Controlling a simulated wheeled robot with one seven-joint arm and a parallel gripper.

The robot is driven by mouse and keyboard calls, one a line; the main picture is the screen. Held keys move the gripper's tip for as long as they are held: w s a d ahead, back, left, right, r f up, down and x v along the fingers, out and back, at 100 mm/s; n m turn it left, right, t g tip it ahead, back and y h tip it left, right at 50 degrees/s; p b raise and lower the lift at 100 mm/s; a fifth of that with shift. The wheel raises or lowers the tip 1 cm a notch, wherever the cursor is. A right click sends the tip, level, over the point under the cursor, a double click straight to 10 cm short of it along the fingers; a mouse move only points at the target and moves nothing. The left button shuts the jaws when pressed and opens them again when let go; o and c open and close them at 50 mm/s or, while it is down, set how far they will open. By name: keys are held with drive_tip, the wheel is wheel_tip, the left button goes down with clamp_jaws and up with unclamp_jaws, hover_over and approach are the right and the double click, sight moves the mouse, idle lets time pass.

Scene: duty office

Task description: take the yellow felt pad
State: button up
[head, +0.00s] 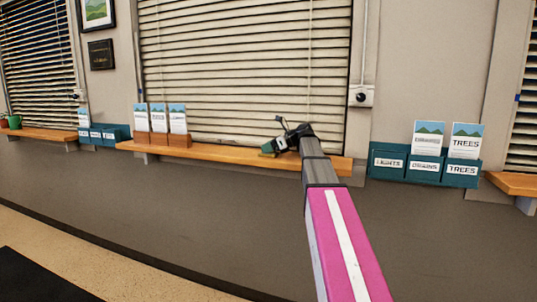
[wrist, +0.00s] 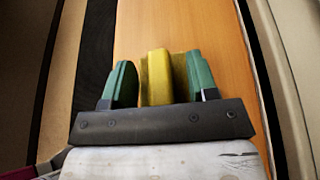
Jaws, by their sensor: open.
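The yellow felt pad (wrist: 155,78) is on the orange wooden ledge in the wrist view, between the two green fingers of my gripper (wrist: 160,82). The fingers stand apart on either side of the pad, the right one very close to it. I cannot tell whether either touches. The pad's near end is hidden behind the dark gripper body. In the head view my gripper (head: 272,148) is low over the right part of the ledge, and the pad is too small there to make out clearly.
The wooden ledge (head: 215,153) runs below a window with closed blinds (head: 230,70). Leaflet holders (head: 160,139) stand on its left part. A teal leaflet rack (head: 425,168) is on the wall to the right. The ledge between the holders and my gripper is clear.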

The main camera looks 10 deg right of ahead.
clamp_jaws()
idle(0.3)
